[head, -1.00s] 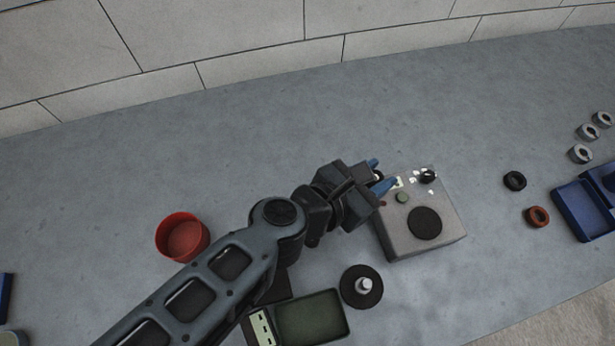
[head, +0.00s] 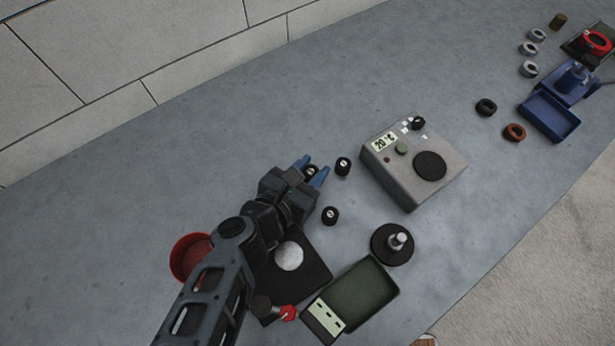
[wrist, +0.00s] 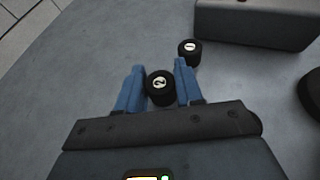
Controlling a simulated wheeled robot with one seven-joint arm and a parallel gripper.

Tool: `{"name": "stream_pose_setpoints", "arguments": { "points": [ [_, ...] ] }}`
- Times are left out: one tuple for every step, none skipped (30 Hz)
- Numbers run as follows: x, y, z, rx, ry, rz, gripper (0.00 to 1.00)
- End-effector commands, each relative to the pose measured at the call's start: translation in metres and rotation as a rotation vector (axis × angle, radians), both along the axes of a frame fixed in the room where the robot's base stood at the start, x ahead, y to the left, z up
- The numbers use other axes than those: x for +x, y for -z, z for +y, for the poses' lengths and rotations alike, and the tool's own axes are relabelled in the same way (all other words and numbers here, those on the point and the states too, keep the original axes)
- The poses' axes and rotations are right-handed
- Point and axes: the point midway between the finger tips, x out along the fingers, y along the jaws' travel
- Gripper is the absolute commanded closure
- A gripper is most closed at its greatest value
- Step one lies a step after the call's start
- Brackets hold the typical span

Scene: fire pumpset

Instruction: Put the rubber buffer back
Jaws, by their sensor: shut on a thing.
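My gripper (head: 314,168) is shut on a short black rubber-looking cylinder (head: 311,172), low over or at the grey bench. In the wrist view this cylinder (wrist: 159,88) sits between the blue fingers, and its pale top label reads 2. A similar black cylinder (head: 342,166) stands just right of the fingertips; its label reads 1 in the wrist view (wrist: 189,51). A third black cylinder (head: 330,215) stands below the gripper in the head view; its label is too small to read. Which of these the task calls the rubber buffer is not marked.
A grey instrument box (head: 410,163) stands to the right. A round black base with a metal post (head: 393,244), a dark green tray (head: 362,294), a black plate (head: 314,262) and a red bowl (head: 187,257) lie nearer. The bench left of the gripper is clear.

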Motion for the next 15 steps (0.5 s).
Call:
{"name": "stream_pose_setpoints", "arguments": {
  "points": [
    [0.0011, 0.0138, 0.0003, 0.000, 0.003, 0.001, 0.98],
    [0.0017, 0.0169, 0.0006, 0.001, 0.004, 0.002, 0.98],
    [0.0023, 0.0195, 0.0009, 0.000, 0.005, 0.002, 0.98],
    [0.0027, 0.0202, 0.0010, 0.000, 0.005, 0.002, 0.98],
    [0.0028, 0.0202, 0.0010, 0.000, 0.005, 0.001, 0.98],
    [0.0030, 0.0194, 0.0012, 0.000, 0.005, 0.001, 0.98],
    [0.0029, 0.0187, 0.0012, 0.000, 0.005, 0.001, 0.98],
    [0.0029, 0.0183, 0.0012, 0.000, 0.005, 0.001, 0.98],
    [0.0028, 0.0181, 0.0012, 0.000, 0.005, 0.001, 0.98],
    [0.0027, 0.0181, 0.0012, 0.000, 0.005, 0.001, 0.98],
    [0.0027, 0.0181, 0.0012, 0.000, 0.005, 0.001, 0.98],
    [0.0028, 0.0185, 0.0012, 0.000, 0.005, 0.001, 0.98],
    [0.0027, 0.0193, 0.0011, 0.000, 0.005, 0.001, 0.98],
    [0.0027, 0.0204, 0.0011, 0.000, 0.005, 0.001, 0.98],
    [0.0027, 0.0199, 0.0012, 0.000, 0.005, 0.001, 0.62]
  ]
}}
